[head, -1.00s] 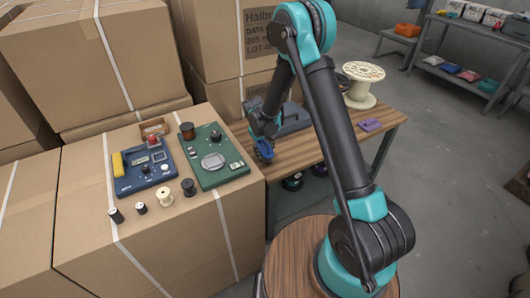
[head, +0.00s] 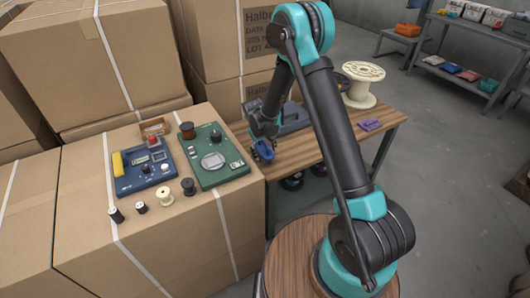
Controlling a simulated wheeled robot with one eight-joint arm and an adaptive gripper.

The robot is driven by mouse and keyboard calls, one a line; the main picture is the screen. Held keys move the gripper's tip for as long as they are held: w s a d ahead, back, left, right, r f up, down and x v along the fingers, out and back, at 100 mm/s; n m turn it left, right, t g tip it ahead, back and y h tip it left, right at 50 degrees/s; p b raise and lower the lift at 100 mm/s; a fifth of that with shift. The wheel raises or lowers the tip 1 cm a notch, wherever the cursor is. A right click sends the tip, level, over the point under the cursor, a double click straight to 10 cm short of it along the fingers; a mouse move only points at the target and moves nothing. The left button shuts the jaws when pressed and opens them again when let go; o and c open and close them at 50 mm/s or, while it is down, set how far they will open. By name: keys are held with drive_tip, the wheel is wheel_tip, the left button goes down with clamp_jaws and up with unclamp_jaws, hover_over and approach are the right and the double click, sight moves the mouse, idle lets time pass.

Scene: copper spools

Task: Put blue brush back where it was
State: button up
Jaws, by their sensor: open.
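The blue brush (head: 265,149) is at the left end of the wooden bench, right at my gripper. My gripper (head: 263,154) points down there with its fingers open around or just beside the brush. The brush is small in the head view and partly covered by the fingers, so I cannot tell whether they touch it. It appears to rest on the bench top (head: 310,144).
A grey case (head: 295,118) lies behind my gripper. A purple item (head: 370,124) and a large cream spool (head: 362,85) are to the right on the bench. Left, a carton carries a blue device (head: 145,170), a green device (head: 212,158) and several small spools.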

sight(260, 152)
wheel_tip(260, 152, up, 12)
drive_tip(key=s+a, duration=0.1)
drive_tip(key=a, duration=0.1)
drive_tip(key=s+d+r+m, duration=0.1)
drive_tip(key=s+d+r, duration=0.15)
drive_tip(key=d, duration=0.25)
drive_tip(key=s+d+r+m, duration=0.1)
drive_tip(key=s+d+r, duration=0.15)
drive_tip(key=d, duration=0.35)
drive_tip(key=s+d+r+m+t+y, duration=0.1)
drive_tip(key=s+d+m+t, duration=0.2)
drive_tip(key=s+d, duration=1.3)
drive_tip(key=s+m, duration=0.1)
drive_tip(key=s, duration=0.4)
drive_tip(key=shift+d+m+y, duration=0.4)
drive_tip(key=shift+w+r, duration=0.1)
